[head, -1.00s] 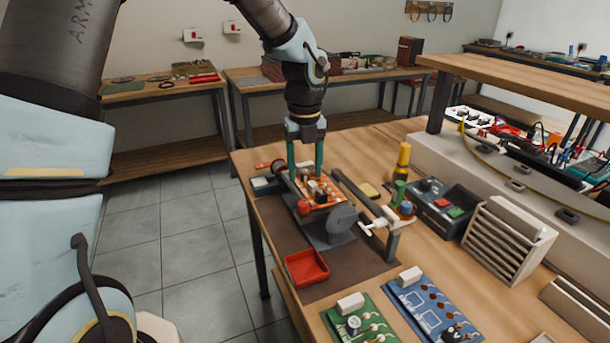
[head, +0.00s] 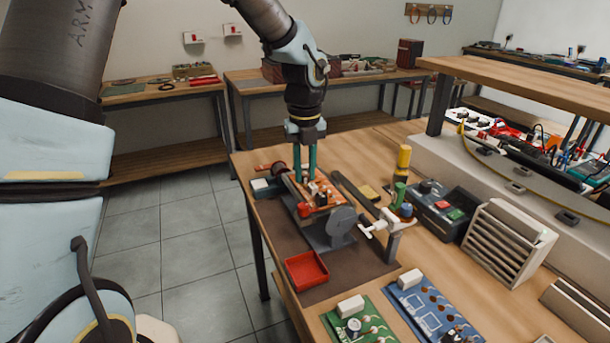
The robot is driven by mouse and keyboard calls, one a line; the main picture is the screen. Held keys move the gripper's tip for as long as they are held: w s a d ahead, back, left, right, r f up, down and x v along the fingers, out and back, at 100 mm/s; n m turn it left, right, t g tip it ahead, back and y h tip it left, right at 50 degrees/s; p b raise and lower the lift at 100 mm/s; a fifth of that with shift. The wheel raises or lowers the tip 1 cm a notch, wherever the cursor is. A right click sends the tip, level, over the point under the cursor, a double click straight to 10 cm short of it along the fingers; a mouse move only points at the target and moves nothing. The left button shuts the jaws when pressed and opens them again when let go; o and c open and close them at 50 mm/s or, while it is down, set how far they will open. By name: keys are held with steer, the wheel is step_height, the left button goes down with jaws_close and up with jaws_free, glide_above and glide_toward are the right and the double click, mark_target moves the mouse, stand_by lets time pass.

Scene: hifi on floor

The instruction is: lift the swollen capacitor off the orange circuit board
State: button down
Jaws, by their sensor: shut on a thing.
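The orange circuit board (head: 325,199) is held tilted in a grey vise-like holder (head: 336,225) on the dark mat. Small parts stand on the board. My gripper (head: 305,178) points down at the board's far end, its two teal fingers close together. It is shut on a small part there, which the fingers mostly hide. I cannot make out the capacitor's shape or whether it is clear of the board.
An empty red tray (head: 306,270) lies on the mat's near side. Green (head: 360,322) and blue (head: 432,308) circuit boards lie in front. A soldering stand (head: 392,228), a dark control box (head: 447,208) and a white slatted rack (head: 508,238) stand to the right.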

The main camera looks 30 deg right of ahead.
step_height(320, 180, up, 10)
steer(key=b, duration=0.1)
step_height(320, 180, up, 5)
steer(key=p, duration=0.5)
glide_above(305, 174)
stand_by(0.7)
